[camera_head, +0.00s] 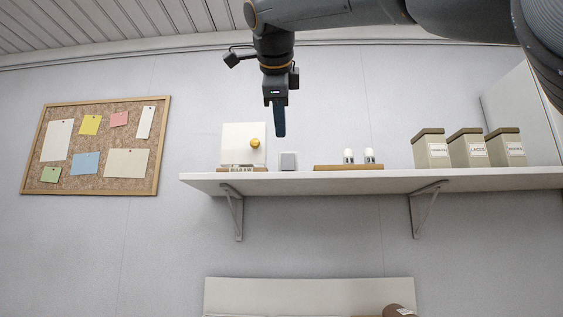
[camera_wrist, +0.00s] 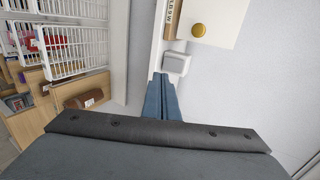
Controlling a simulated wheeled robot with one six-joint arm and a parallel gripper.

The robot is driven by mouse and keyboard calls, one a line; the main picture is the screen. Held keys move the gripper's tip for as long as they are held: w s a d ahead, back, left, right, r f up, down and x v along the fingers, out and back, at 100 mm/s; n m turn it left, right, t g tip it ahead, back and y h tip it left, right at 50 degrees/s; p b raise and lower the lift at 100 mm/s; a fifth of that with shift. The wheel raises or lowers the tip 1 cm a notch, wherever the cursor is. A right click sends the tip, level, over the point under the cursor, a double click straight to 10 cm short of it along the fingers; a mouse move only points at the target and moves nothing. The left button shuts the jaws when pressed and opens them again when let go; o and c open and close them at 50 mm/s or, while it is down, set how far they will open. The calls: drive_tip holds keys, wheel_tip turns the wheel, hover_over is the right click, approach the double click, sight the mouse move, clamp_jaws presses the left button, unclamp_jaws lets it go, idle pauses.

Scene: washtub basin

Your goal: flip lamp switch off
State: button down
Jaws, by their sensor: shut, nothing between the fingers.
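A small grey square switch (camera_head: 288,161), which looks like the lamp switch, is at the wall just above the shelf. In the wrist view the switch (camera_wrist: 176,63) shows a grey face in a pale frame, just beyond my fingertips. My gripper (camera_head: 280,134) points down above and slightly left of the switch in the head view, its blue fingers together and empty. In the wrist view the gripper's fingertips (camera_wrist: 161,78) appear close below the switch, but I cannot tell whether they touch it. No lamp is clearly recognisable, and the switch position cannot be read.
A wooden tray (camera_head: 348,168) with two small white items and several lidded boxes (camera_head: 468,149) occupy the shelf (camera_head: 385,182) to the right. A corkboard (camera_head: 96,146) hangs left.

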sight(284, 162)
drive_tip(key=p+x, duration=0.1)
drive_tip(key=x, duration=0.3)
drive_tip(key=p+x, duration=0.2)
drive_tip(key=x, duration=0.3)
drive_tip(key=r+p+x, duration=0.1)
drive_tip(key=x, duration=0.4)
drive_tip(key=shift+w+d+p, duration=0.15)
drive_tip(key=shift+w+p, duration=0.05)
drive_tip(key=shift+p, duration=0.2)
drive_tip(key=shift+w+f+b, duration=0.1)
drive_tip(key=shift+f+b, duration=0.1)
drive_tip(key=shift+b, duration=0.35)
